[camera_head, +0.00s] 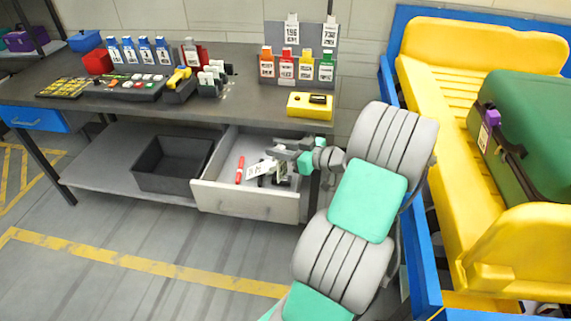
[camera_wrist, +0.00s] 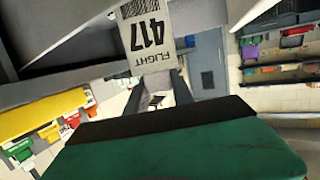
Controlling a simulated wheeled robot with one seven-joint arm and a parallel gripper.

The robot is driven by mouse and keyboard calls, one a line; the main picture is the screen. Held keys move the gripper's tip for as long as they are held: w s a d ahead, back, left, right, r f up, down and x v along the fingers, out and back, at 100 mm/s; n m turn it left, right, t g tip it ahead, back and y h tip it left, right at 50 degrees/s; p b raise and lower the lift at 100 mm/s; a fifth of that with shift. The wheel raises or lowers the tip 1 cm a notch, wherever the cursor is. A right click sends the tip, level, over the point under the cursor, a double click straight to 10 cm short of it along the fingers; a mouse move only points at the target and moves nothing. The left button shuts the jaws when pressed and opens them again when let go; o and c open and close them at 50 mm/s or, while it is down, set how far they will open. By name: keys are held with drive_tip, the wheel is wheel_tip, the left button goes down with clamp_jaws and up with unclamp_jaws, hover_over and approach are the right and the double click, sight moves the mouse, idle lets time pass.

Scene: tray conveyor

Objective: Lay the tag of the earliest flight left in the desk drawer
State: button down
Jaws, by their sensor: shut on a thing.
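The desk drawer (camera_head: 245,204) is pulled out below the desk top, toward the right. My gripper (camera_head: 276,172) is inside or just above it, coming in from the right, shut on a white tag (camera_head: 258,169). In the wrist view the tag (camera_wrist: 148,38) reads "FLIGHT 417" upside down, with a barcode at the top. It stands out from between my fingers (camera_wrist: 158,88). I cannot tell whether the tag touches the drawer floor. A red pen-like thing (camera_head: 240,169) lies in the drawer, left of the tag. My gripper hides part of the drawer's right side.
A grey tag board (camera_head: 300,38) on the desk holds several coloured tags. A yellow device (camera_head: 310,105) sits near the desk edge above the drawer. A dark bin (camera_head: 172,165) stands on the shelf to the left. A green suitcase (camera_head: 525,120) lies in a yellow tray (camera_head: 430,75) at right.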

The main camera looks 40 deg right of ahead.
sight(286, 163)
drive_tip(key=f, duration=0.2)
drive_tip(key=d+f, duration=0.1)
drive_tip(key=f, duration=0.1)
drive_tip(key=s+d+f, duration=0.1)
drive_tip(key=f, duration=0.1)
drive_tip(key=shift+s, duration=0.1)
